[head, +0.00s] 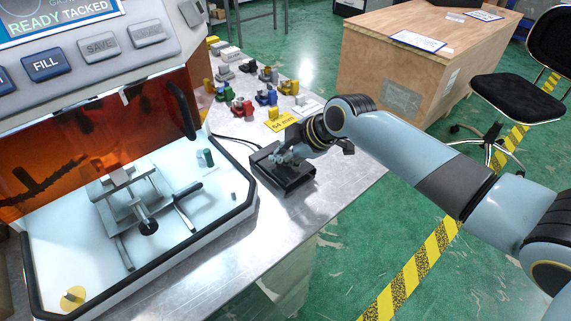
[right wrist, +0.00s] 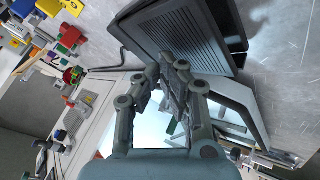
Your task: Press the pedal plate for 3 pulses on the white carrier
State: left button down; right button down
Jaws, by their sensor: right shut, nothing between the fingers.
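The pedal (head: 291,178) is a dark box with a ribbed plate, on the metal bench right of the machine. In the right wrist view the ribbed pedal plate (right wrist: 178,38) fills the upper middle. My right gripper (head: 283,157) is shut and empty, its fingertips over the pedal's far side. In the right wrist view the closed fingertips (right wrist: 168,58) overlap the plate's lower edge; I cannot tell whether they touch it. A pale block, possibly the white carrier (head: 230,54), stands in the far row of parts. My left gripper is not in view.
Coloured parts (head: 241,107) and a yellow "64 mm" label (head: 282,122) lie behind the pedal. A black cable runs to the pedal.

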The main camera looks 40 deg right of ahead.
jog(key=shift+s+f+b, duration=0.2)
jog(key=shift+f+b, duration=0.3)
jog(key=shift+f, duration=0.35)
dwell(1.0)
jog(key=shift+r, duration=0.15)
jog(key=shift+w+r+p, duration=0.2)
jog(key=shift+r+p, duration=0.8)
jog(key=shift+r, duration=0.05)
jog(key=shift+r, duration=0.1)
jog(key=r+p, duration=0.4)
jog(key=r, duration=0.1)
jog(key=shift+w, duration=0.3)
jog(key=shift+f, duration=0.1)
